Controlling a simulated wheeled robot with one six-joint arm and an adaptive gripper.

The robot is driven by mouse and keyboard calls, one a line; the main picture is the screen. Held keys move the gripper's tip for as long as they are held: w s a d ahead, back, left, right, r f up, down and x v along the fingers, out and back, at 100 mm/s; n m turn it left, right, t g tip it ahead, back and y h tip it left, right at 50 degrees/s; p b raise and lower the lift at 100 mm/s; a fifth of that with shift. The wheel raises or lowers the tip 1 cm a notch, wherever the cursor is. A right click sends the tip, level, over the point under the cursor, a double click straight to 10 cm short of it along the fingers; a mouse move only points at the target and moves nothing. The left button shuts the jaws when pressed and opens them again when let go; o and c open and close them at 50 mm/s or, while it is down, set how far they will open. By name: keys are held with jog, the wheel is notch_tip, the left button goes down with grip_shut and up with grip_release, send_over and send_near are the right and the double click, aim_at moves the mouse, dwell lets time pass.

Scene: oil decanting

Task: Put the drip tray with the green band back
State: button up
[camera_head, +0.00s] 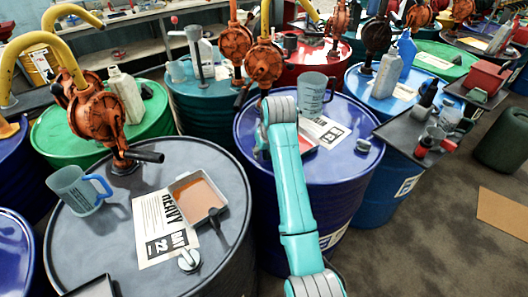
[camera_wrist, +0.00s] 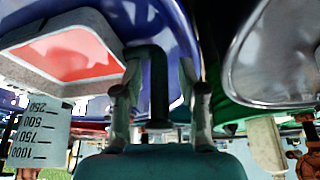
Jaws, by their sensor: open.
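A pale-rimmed drip tray (camera_wrist: 112,40) with red contents fills the upper left of the wrist view. In the head view this tray (camera_head: 308,145) stands on the blue drum, mostly hidden behind my arm. My gripper (camera_wrist: 160,82) is open, with a dark upright bar, seemingly the tray's handle, between its fingers. I cannot tell whether they touch it. No green band can be made out clearly. In the head view my gripper is hidden behind my wrist. Another drip tray (camera_head: 181,180) with brown contents and a dark handle lies on the black drum.
The black drum (camera_head: 110,235) also carries a blue-handled jug (camera_head: 79,190), a paper sheet (camera_head: 145,232) and an orange pump (camera_head: 104,115). A clear measuring jug (camera_head: 312,94) and a printed sheet (camera_head: 330,131) are on the blue drum (camera_head: 340,185). A side shelf (camera_head: 405,135) with cups is at right.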

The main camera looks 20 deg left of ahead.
jog(key=v, duration=1.1)
jog(key=shift+r, duration=0.25)
jog(key=shift+d, duration=0.15)
